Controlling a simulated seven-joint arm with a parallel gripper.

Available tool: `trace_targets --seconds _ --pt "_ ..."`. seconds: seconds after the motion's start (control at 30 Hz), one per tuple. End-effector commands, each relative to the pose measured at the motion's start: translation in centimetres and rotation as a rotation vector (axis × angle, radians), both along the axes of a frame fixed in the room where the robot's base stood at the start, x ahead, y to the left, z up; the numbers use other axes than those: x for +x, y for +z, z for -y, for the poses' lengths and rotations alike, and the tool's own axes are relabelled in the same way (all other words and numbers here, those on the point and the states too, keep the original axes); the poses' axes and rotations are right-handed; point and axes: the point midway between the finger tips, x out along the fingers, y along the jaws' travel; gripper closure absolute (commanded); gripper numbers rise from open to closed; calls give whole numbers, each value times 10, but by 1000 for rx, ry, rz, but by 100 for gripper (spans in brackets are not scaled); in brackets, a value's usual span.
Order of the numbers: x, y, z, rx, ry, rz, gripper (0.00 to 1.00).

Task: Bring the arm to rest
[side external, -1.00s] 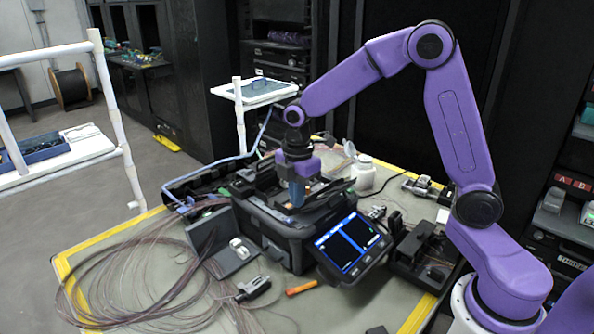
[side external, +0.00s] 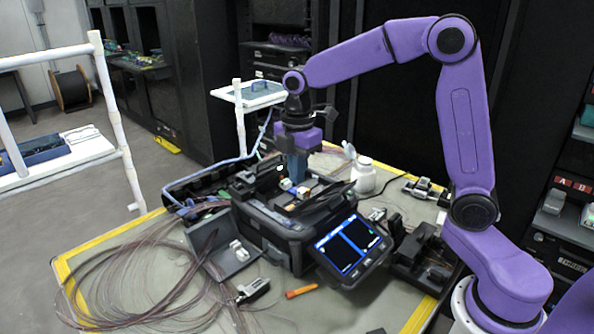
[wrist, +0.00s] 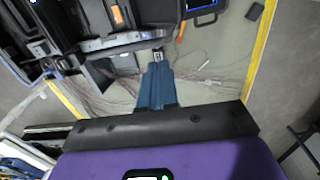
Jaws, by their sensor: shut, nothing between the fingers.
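My gripper (side external: 295,166) is at the end of the purple arm, pointing down above the fusion splicer (side external: 275,232). Its blue fingers are together with nothing between them. The splicer is a dark box with its lid open and a lit blue screen (side external: 349,244) tilted at its front right. In the wrist view the blue fingers (wrist: 157,72) show closed together, with part of the splicer (wrist: 120,42) at the upper left. The fingertips appear apart from the splicer's top.
Loose fibre coils (side external: 130,275) spread over the table's left side. A white bottle (side external: 364,176) stands behind the splicer. A dark tool (side external: 425,255) sits to its right, and an orange marker (side external: 301,291) lies in front. A white rail frame (side external: 115,120) stands at left.

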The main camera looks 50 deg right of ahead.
Motion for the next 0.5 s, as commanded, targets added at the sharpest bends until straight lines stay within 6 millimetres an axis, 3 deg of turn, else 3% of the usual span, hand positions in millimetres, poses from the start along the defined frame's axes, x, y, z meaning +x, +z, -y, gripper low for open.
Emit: trace_targets --seconds 0.17,0.27,0.5 --pt "-8 0 -5 0 -9 0 100" --pt "-27 2 -14 2 -36 1 100" --pt "-107 1 -38 11 -158 3 100"
